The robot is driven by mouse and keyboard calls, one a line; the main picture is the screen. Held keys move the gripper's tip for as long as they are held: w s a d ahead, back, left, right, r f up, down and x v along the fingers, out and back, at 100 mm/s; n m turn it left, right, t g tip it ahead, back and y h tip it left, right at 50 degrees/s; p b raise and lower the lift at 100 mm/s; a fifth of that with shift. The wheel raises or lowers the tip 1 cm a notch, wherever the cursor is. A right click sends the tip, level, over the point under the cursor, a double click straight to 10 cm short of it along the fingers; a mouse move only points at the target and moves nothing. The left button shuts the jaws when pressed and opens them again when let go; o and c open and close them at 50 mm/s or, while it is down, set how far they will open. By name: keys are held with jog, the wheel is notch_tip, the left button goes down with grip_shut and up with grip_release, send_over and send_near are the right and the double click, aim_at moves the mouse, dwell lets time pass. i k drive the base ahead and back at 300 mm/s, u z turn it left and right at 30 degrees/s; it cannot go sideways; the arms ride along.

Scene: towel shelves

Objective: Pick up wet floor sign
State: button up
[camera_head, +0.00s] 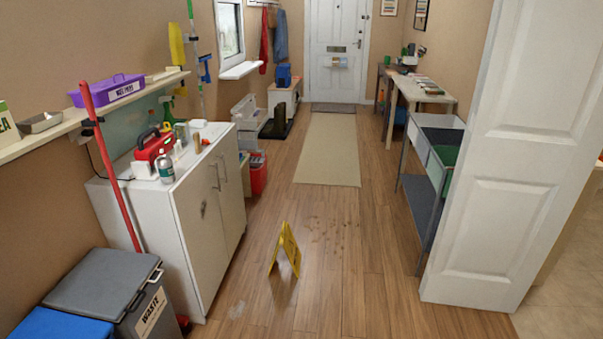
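The yellow wet floor sign (288,249) stands upright on the wooden floor, its two panels spread apart in an A shape. It is near the middle of the head view, to the right of the white cabinet and apart from it. Dark marks are on the floor just to its right. My gripper is not in view.
A white cabinet (177,217) and a grey waste bin (101,284) line the left. An open white door (513,150) and a sink stand (437,150) are on the right. Floor around the sign is clear; a beige runner (328,149) lies beyond.

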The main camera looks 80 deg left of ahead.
aim_at(289, 245)
jog(key=u, duration=0.8)
jog(key=i, duration=2.8)
jog(key=u, duration=1.9)
